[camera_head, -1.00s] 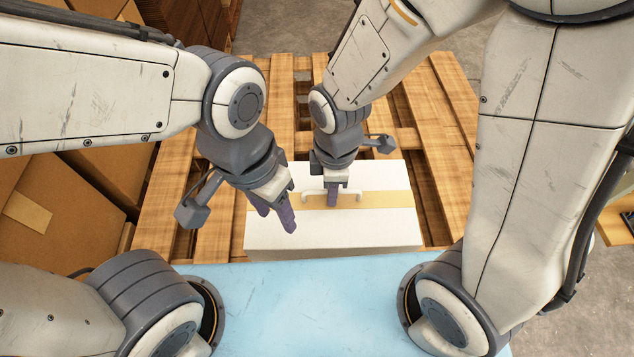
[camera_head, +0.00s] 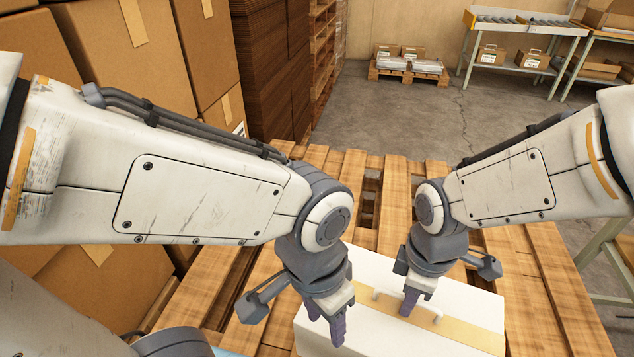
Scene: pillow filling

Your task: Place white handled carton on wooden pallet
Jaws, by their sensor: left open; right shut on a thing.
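The white carton (camera_head: 365,342) has a tan tape band and a white handle (camera_head: 437,315) on its top. It sits at the near part of the wooden pallet (camera_head: 540,300), low in the head view. My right gripper (camera_head: 408,308) points down over the carton top and is shut on the handle. My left gripper (camera_head: 326,328) is open and empty, above the carton's left side, with purple fingers pointing down. The carton's underside is hidden, so I cannot tell whether it touches the pallet slats.
Stacked brown cartons (camera_head: 130,60) rise close on the left, beside my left arm. A far small pallet with boxes (camera_head: 408,70) and a roller conveyor table (camera_head: 520,25) stand at the back. The grey floor (camera_head: 400,125) between is clear. The pallet slats beyond the carton are bare.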

